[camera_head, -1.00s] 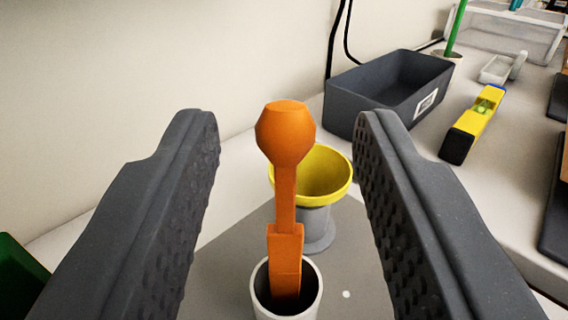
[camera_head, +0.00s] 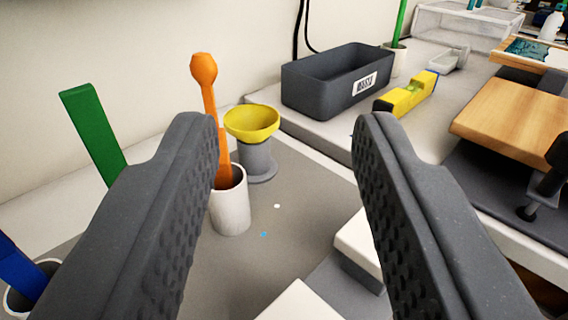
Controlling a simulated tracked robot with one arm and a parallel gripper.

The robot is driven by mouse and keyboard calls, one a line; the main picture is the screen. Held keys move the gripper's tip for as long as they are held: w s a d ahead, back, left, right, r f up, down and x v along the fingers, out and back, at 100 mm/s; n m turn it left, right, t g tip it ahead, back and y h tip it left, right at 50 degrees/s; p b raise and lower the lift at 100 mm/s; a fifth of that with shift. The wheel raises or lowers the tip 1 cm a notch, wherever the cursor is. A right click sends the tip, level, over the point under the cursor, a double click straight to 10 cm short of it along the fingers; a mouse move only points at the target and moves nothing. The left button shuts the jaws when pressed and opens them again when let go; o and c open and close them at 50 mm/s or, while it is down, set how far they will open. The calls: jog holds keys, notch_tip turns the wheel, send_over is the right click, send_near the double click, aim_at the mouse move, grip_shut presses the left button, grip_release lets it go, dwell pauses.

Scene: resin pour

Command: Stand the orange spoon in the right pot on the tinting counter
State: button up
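The orange spoon (camera_head: 207,84) stands nearly upright in a white pot (camera_head: 231,207) on the grey counter mat, its bulbous end up. My gripper (camera_head: 288,125) is open and empty, its two dark ridged fingers wide apart. The left finger overlaps part of the spoon's lower shaft in the picture; the spoon is not held. Another white pot (camera_head: 18,306) at the lower left holds a blue handle (camera_head: 20,270). A green paddle-like handle (camera_head: 93,130) rises at the left, its lower end hidden behind the left finger.
A yellow funnel (camera_head: 252,122) on a grey stand is close behind the spoon's pot. A dark bin (camera_head: 335,82), a yellow level (camera_head: 405,95) and another white pot (camera_head: 397,62) with a green stick stand farther back. A wooden board (camera_head: 515,118) lies at right. White blocks (camera_head: 362,244) sit below.

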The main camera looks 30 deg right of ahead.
jog(key=s+b, duration=0.4)
jog(key=b, duration=0.2)
jog(key=shift+r, duration=0.1)
dwell(1.0)
jog(key=w+a+r+n+y+p, duration=0.1)
jog(key=w+a+r+n+y, duration=0.1)
jog(key=a+r+y, duration=0.45)
jog(key=w+a+r+n+y+p, duration=0.1)
jog(key=a+r+n+y, duration=0.2)
jog(key=r, duration=0.7)
jog(key=s+d+r, duration=0.5)
jog(key=r, duration=0.3)
jog(key=s+d+r+h+p, duration=0.1)
jog(key=s+d+r, duration=0.3)
jog(key=r, duration=0.5)
jog(key=shift+s+d+r+g, duration=0.2)
jog(key=shift+s+d+g, duration=0.15)
jog(key=shift+d, duration=0.5)
